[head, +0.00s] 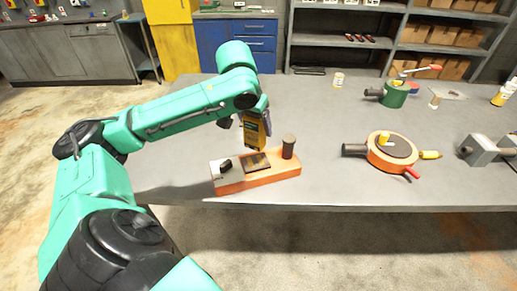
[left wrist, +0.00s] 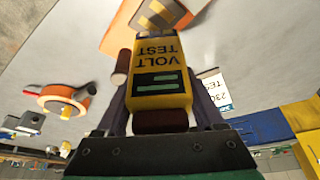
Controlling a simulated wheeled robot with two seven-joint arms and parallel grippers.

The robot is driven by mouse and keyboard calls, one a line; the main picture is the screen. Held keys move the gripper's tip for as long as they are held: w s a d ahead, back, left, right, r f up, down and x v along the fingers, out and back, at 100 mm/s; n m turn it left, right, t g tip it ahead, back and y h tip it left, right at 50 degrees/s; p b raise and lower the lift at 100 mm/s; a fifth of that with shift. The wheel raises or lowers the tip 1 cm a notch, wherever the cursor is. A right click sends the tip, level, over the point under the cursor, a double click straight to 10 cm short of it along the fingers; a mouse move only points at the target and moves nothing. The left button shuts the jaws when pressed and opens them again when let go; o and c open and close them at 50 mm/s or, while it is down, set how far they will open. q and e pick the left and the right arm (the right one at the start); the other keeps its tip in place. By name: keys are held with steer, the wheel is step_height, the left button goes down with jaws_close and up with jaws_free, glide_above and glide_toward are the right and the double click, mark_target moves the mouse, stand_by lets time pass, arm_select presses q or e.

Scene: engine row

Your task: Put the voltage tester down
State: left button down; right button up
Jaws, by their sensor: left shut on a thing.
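My left gripper (head: 256,114) is shut on the yellow voltage tester (head: 254,134). The tester hangs tilted above the work table, over or just behind an orange block (head: 262,181). In the left wrist view the tester (left wrist: 158,72) shows the words VOLT TEST and a dark panel with green bars. It sits between the two dark fingers. The orange block (left wrist: 118,32) shows beyond it. In the head view I cannot tell whether the tester's lower end touches the block. My right gripper is in neither view.
The orange block carries a dark plate, a dark upright cylinder (head: 288,147) and a pale end piece. An orange round fixture (head: 391,152), a green fixture (head: 394,94) and a grey vise-like block (head: 482,150) stand to the right. A lettered white card (left wrist: 213,90) shows in the wrist view.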

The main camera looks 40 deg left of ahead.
mark_target(251, 128)
arm_select(q)
step_height(251, 128, down, 6)
steer(key=shift+f, duration=0.1)
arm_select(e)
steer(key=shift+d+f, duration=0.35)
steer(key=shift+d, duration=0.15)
arm_select(q)
jaws_free()
steer(key=shift+f, duration=0.1)
steer(key=v, duration=1.2)
steer(key=shift+r, duration=0.2)
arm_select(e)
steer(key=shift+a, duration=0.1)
